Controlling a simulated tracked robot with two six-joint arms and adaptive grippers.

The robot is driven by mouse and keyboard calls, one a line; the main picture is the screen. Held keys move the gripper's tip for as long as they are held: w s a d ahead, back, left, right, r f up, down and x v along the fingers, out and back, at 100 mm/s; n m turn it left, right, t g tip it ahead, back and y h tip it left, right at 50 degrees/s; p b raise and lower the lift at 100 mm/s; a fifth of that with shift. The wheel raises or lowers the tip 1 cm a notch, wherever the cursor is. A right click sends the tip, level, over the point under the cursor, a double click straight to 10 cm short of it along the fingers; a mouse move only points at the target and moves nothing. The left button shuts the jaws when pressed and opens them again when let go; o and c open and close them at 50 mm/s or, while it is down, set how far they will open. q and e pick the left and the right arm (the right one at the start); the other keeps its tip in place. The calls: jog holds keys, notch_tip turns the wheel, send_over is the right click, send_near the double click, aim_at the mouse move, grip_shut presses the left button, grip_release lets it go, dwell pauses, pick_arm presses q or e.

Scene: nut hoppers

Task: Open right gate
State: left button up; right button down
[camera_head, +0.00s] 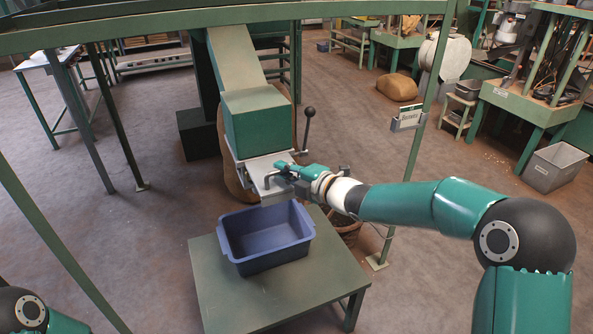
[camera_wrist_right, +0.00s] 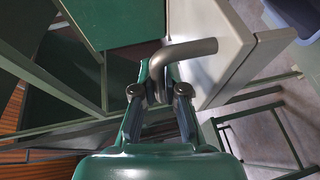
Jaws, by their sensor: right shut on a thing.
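The right gate, a pale metal slide plate (camera_head: 265,184), sits at the mouth of the green hopper chute (camera_head: 258,122). In the right wrist view the plate (camera_wrist_right: 228,38) shows with a bent grey handle (camera_wrist_right: 187,50). My right gripper (camera_head: 284,172) is at the plate's front, shut on the handle. In the wrist view its two fingers (camera_wrist_right: 160,80) close around the lower end of the bent bar. How far the gate stands open cannot be told. My left gripper is out of view; only part of the left arm shows at the lower left corner.
A blue bin (camera_head: 262,262), apparently empty, stands below the gate on a green table (camera_head: 222,306). A lever with a black knob (camera_head: 308,114) rises beside the chute. A green post with a small sign (camera_head: 409,118) stands near my right arm. Frame beams cross overhead.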

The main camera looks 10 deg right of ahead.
jog(key=shift+s+f, duration=0.1)
jog(key=shift+f, duration=0.1)
jog(key=c, duration=1.2)
grip_release()
jog(key=shift+r, duration=0.1)
jog(key=v, duration=1.1)
jog(key=shift+s+d, duration=0.25)
jog(key=shift+s, duration=0.1)
